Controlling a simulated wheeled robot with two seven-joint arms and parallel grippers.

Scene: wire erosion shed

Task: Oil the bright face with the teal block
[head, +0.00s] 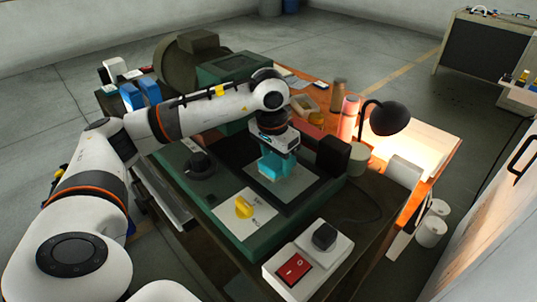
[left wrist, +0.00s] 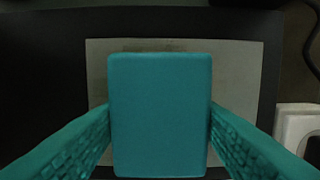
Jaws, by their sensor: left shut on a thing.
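The teal block (left wrist: 160,115) fills the middle of the left wrist view, between the teal fingers of my left gripper (head: 277,165). The gripper is shut on it and points down over the machine bed. The bright face (left wrist: 235,75) is a pale grey rectangle in a black surround, directly under the block. It shows in the head view around the fingertips (head: 296,186). A darker, brownish band runs along its upper and left part in the wrist view. The block hides much of the face, and I cannot tell whether they touch. My right gripper is not in view.
A white panel with a yellow knob (head: 244,207) lies in front of the bed. A box with a red switch (head: 293,270) stands at the near corner. A black lamp (head: 388,117) and several cans are to the right. A dark green housing (head: 225,68) stands behind.

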